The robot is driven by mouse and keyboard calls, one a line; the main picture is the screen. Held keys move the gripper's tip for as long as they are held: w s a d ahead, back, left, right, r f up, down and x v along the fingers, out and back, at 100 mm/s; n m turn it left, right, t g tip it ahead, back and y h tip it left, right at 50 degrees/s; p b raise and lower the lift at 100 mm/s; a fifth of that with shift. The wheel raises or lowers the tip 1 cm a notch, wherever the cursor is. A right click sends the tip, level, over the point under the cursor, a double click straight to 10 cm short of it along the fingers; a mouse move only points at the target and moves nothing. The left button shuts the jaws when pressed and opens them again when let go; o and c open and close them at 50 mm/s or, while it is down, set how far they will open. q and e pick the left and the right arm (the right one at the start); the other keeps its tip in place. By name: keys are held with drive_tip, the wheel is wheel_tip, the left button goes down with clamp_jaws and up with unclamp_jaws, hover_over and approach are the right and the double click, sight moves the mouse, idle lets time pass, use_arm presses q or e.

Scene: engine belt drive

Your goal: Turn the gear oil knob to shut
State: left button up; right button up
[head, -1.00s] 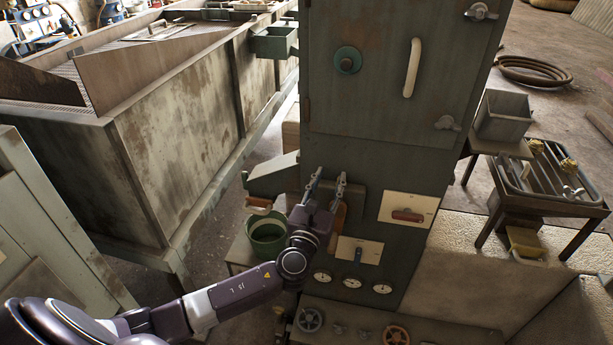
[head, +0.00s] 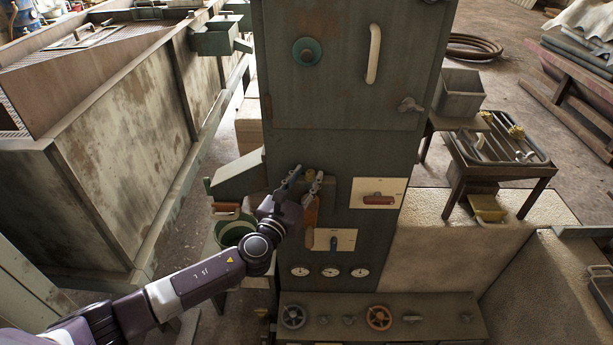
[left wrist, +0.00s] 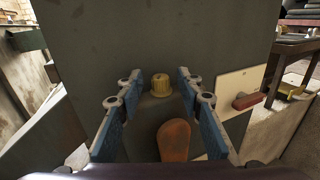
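A yellow ribbed knob (left wrist: 161,84) shows in the left wrist view, on a dark grey housing on the cabinet (head: 345,85) front. No label on it can be read. My left gripper (head: 303,175) is open at the cabinet front, fingers pointing at the panel. In the left wrist view its blue fingers stand on either side of the knob, with a visible gap at each side. I cannot tell how far the tips reach along it. An orange handle (left wrist: 174,141) is just below the knob, between the fingers; it also shows in the head view (head: 312,212). My right gripper is out of view.
A red handle (head: 379,199) on a pale plate is right of the gripper. A second pale plate (head: 346,240) and several gauges (head: 331,272) sit below. Valve wheels (head: 379,317) line a low ledge. A green bucket (head: 234,232) stands left, close to my arm.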

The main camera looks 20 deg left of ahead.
use_arm(q)
drive_tip(key=shift+w, duration=0.15)
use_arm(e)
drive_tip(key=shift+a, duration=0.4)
use_arm(q)
drive_tip(key=shift+c, duration=0.3)
clamp_jaws()
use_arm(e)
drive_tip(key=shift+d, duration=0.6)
